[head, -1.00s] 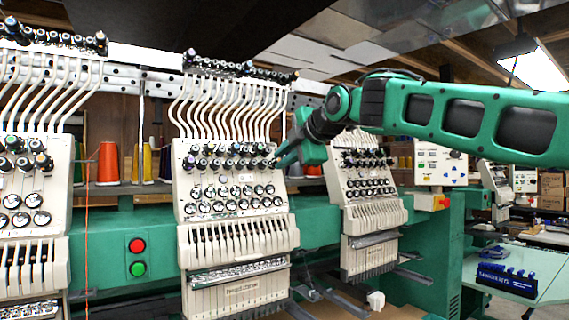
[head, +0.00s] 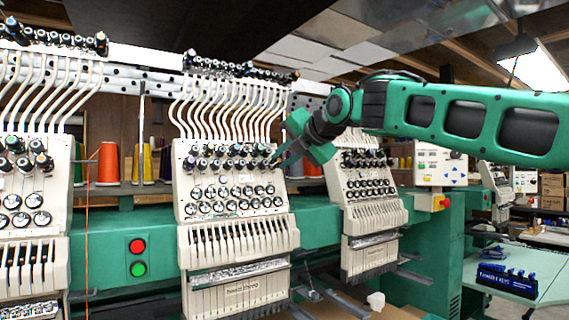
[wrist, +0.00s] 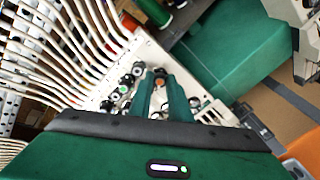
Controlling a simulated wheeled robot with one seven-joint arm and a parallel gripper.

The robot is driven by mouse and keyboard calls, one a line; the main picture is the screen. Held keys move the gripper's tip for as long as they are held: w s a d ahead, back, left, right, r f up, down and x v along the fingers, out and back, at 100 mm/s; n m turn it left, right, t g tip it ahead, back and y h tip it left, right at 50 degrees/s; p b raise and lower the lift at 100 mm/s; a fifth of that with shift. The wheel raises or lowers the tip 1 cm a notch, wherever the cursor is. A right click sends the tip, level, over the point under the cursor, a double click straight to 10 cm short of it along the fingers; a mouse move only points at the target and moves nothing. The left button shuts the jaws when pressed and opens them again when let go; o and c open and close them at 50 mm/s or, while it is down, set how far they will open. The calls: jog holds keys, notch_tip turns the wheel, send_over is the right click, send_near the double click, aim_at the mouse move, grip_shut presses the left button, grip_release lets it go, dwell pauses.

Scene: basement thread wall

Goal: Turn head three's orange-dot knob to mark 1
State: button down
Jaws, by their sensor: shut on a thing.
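The middle embroidery head (head: 232,241) has a cream panel with rows of dark knobs and white-faced dials. My gripper (head: 275,162) reaches its upper right knobs from the right. In the wrist view my gripper (wrist: 160,80) points at the panel, with its two green fingers on either side of a knob with an orange dot (wrist: 159,83), and it is shut on that knob. Neighbouring knobs, one with a green dot (wrist: 122,89), sit to its left. The marks around the held knob are too small or hidden to read.
Another head (head: 368,190) stands close on the right, partly behind my arm, and one (head: 35,215) stands at the left edge. White thread tubes (head: 228,108) rise above the middle head. Red and green buttons (head: 137,257) sit on the green beam.

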jog(key=shift+w+d, duration=0.2)
jog(key=shift+d, duration=0.1)
jog(key=c, duration=1.6)
grip_release()
jog(key=shift+c, duration=0.2)
jog(key=shift+s+a, duration=0.1)
jog(key=shift+a, duration=0.05)
jog(key=v, duration=1)
jog(key=shift+s+d, duration=0.25)
jog(key=shift+r, duration=0.1)
